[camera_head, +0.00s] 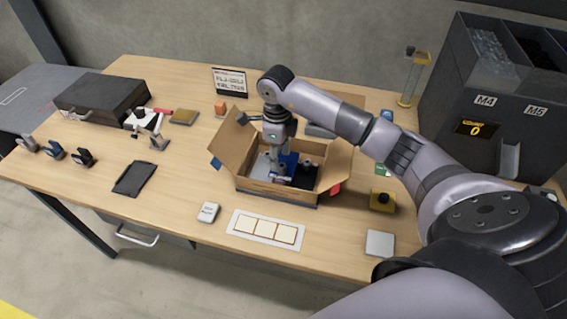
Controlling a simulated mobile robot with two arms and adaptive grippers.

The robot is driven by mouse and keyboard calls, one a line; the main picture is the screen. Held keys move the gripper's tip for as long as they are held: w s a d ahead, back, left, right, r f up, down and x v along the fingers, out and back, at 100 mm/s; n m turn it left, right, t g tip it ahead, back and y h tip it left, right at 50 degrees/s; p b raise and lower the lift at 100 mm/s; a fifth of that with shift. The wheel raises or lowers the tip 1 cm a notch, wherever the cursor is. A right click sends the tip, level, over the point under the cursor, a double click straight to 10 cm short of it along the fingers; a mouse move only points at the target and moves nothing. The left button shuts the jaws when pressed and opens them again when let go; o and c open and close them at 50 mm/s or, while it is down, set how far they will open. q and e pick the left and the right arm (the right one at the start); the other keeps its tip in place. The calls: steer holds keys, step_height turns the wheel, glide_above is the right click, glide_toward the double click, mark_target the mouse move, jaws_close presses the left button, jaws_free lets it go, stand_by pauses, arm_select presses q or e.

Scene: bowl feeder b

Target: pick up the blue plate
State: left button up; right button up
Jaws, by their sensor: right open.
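A blue plate (291,159) is inside the open cardboard box (243,183) in the middle of the table; the gripper hides part of it. My right gripper (279,178) reaches down into the box from above, at the near side of the plate. Its jaws are open. I cannot tell whether they touch the plate. My left gripper is not in view.
Dark parts lie in the box beside the gripper, and its flaps stand out at the sides. A white card with square fields (265,229) lies in front. A yellow block (382,201) is to the right. A grey bin unit (455,95) stands at far right.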

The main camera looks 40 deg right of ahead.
mark_target(280, 165)
steer(key=shift+s+d+f+p, duration=0.15)
steer(key=shift+f+p, duration=0.35)
steer(key=shift+f, duration=1.35)
steer(key=shift+c, duration=0.5)
jaws_close()
